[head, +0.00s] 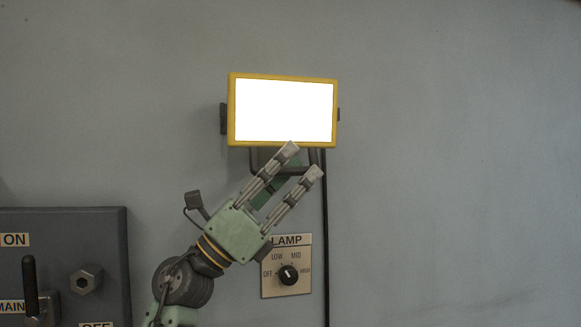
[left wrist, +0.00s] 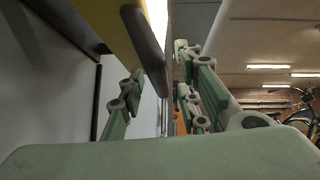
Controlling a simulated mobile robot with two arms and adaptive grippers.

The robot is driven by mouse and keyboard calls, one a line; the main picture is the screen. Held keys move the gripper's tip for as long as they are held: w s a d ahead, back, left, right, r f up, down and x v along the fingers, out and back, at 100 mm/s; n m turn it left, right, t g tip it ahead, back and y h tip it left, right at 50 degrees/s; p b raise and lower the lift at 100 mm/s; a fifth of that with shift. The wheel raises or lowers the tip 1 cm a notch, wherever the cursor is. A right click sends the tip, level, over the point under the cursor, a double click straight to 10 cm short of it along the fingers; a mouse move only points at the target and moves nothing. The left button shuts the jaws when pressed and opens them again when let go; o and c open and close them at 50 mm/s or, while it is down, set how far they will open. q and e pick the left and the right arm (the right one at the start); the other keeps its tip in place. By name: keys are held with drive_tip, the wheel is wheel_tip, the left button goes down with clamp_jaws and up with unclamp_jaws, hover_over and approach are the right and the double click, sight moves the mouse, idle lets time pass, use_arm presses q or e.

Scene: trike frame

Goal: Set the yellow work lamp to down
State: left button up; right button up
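The yellow work lamp (head: 233,112) is on the grey wall in the head view, its bright white panel facing me. A dark bracket (head: 257,160) shows below it. My left gripper (head: 301,162) reaches up from the lower left, and its fingertips are at the lamp's lower edge. The fingers are apart with nothing held. In the left wrist view the lamp's yellow housing (left wrist: 104,18) and lit edge are close, above and between the spread fingers (left wrist: 165,92). I cannot tell whether a finger touches the lamp. My right gripper is not in view.
A LAMP dial plate (head: 270,285) with a black knob (head: 289,275) is below my gripper. A dark switch panel (head: 105,235) with a lever (head: 30,283) is at lower left. A black cable (head: 326,225) hangs below the lamp. The wall to the right is clear.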

use_arm(q)
clamp_jaws()
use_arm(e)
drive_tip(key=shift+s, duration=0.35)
